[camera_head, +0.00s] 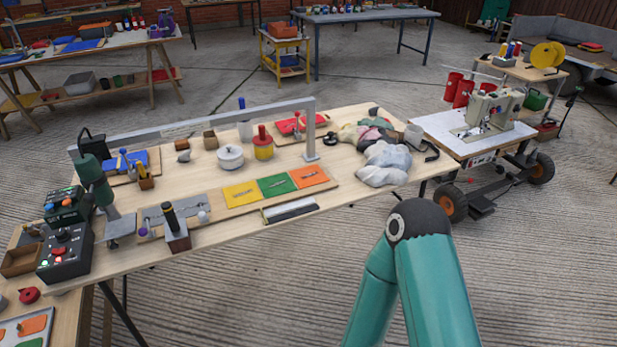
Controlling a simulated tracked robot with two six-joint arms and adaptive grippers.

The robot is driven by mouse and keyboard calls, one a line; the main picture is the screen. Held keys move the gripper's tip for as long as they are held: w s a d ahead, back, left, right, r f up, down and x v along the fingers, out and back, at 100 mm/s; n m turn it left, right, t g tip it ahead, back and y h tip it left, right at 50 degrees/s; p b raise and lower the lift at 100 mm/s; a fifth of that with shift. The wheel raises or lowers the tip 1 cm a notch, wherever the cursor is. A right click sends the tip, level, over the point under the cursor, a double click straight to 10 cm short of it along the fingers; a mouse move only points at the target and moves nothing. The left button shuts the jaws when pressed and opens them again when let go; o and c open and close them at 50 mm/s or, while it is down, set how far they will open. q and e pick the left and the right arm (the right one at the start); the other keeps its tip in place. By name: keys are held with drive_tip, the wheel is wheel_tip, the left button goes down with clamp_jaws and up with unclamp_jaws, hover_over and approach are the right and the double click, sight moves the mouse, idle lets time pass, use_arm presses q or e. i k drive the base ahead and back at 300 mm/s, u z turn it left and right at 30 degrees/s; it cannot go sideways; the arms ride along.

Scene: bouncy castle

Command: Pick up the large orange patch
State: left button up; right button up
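An orange patch (310,180) lies flat at the right end of a wooden board on the long workbench, beside a green patch (276,190) and a yellow patch (241,200). A small dark mark or object shows on each one. A smaller-looking orange piece (34,325) lies in a pale tray (12,337) at the lower left corner, partly cut off by the frame. One of my teal arms rises from the bottom right with its elbow bent, and its gripper is out of frame. My other gripper is not in view.
A grey bar frame (200,122) spans the workbench (340,192) behind the patches. A silver-and-black strip (290,211) lies just in front of them. Crumpled cloth (383,163) lies to the right. A sewing machine (492,112) stands on a wheeled cart further right.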

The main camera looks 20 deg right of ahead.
sight(37, 324)
drive_tip(key=z, duration=1.6)
drive_tip(key=i, duration=0.1)
drive_tip(key=u, duration=3.05)
